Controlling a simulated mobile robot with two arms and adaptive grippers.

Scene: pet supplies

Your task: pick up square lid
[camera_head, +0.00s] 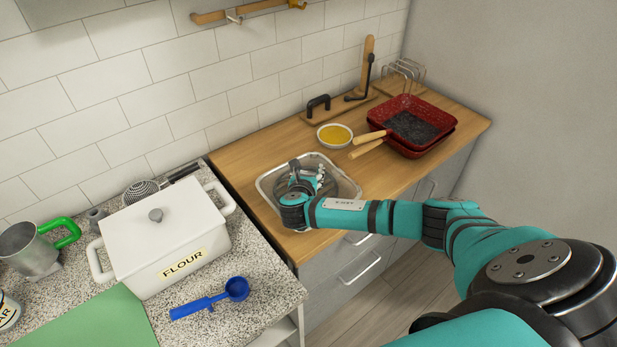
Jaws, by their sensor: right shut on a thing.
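The square lid (268,184) has a silver rim, rounded corners and a pale, glassy middle. It is at the front left part of the wooden counter. My right gripper (308,178) is over its middle and shut on it; the hand hides the exact grip point. I cannot tell whether the lid rests on the counter or is slightly raised. My left gripper is not in view.
Red square pans (440,118) with wooden handles are stacked at the back right. A yellow-filled bowl (335,135) is behind the lid. A white flour pot (165,240), blue scoop (210,299) and metal mug (30,252) stand on the speckled counter at left.

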